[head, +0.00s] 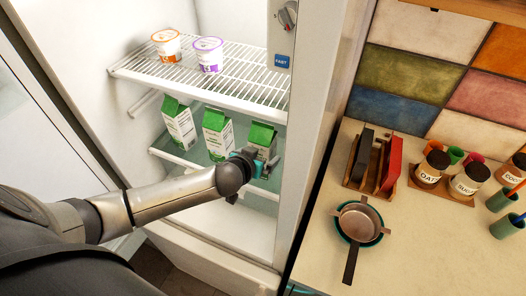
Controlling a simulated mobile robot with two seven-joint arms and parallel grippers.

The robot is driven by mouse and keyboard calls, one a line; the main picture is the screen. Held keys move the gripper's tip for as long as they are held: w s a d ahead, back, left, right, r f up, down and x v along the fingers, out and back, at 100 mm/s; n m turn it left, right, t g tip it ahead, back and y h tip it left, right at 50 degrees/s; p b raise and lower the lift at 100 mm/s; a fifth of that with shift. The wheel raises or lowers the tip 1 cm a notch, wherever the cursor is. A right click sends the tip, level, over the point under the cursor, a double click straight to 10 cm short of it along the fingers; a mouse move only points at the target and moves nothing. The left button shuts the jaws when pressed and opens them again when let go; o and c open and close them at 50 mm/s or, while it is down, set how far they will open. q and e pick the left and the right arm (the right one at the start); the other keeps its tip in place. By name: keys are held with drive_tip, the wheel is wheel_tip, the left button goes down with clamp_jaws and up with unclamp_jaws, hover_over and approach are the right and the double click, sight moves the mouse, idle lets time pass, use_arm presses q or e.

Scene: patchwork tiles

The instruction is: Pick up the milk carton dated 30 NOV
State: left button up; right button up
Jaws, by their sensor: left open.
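Three green-topped white milk cartons stand in a row on the fridge's glass shelf: a left one (180,124), a middle one (217,136) and a right one (262,134). Small dark print shows on the cartons, but I cannot read any date. My left gripper (267,168) is open at the lower part of the right carton and hides some of it. I cannot tell whether its fingers touch the carton or stand around it. My right gripper is not in view.
A wire shelf (245,85) above the cartons holds an orange-marked cup (166,46) and a purple-marked cup (208,56). The fridge's side wall (308,150) is close right of my gripper. A counter with pans (359,222) and jars (468,181) lies beyond.

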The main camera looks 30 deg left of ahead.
use_arm(q)
drive_tip(key=shift+x, duration=1.05)
clamp_jaws()
drive_tip(key=shift+r, duration=0.1)
